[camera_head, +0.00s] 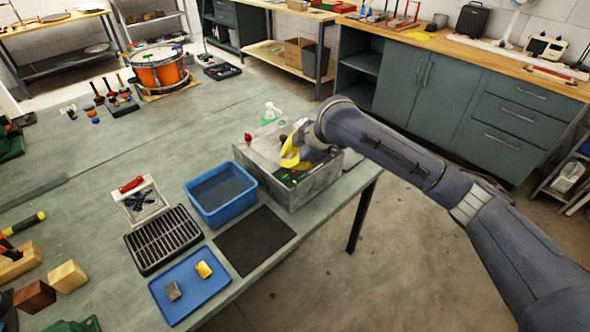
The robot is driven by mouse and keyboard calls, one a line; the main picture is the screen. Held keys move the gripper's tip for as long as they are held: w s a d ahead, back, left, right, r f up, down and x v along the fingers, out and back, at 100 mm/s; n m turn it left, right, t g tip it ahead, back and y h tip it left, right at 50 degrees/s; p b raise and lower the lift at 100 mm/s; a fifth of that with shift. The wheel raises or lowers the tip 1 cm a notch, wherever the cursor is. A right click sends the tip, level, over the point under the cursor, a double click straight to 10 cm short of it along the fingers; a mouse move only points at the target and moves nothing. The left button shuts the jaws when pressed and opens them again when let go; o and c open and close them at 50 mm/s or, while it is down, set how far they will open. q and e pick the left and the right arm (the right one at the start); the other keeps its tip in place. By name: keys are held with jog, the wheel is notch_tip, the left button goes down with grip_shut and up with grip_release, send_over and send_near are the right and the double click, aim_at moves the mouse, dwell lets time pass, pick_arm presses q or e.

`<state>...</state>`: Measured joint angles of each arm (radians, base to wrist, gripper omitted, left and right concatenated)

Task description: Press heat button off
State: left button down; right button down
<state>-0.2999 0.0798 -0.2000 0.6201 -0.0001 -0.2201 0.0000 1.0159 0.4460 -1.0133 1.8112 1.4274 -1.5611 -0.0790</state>
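A grey box-shaped unit (318,186) stands near the right edge of the bench. It has a small red knob (248,137) at its back left and small green and red spots (291,181) near its front edge. I cannot tell which of these is the heat button. My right gripper (289,158), with yellow fingers, is over the top of the unit and points down and left. Its fingertips are small, and I cannot tell whether they touch the unit or are open. The gripper hides part of the unit's top. My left gripper is not in view.
A blue tub (221,211), a black mat (253,240), a black rack (163,240) and a blue tray (187,309) with two small blocks sit left of and in front of the unit. A white bottle (272,110) is behind it. An orange drum (160,75) stands farther back.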

notch_tip(320, 180, up, 6)
dwell(1.0)
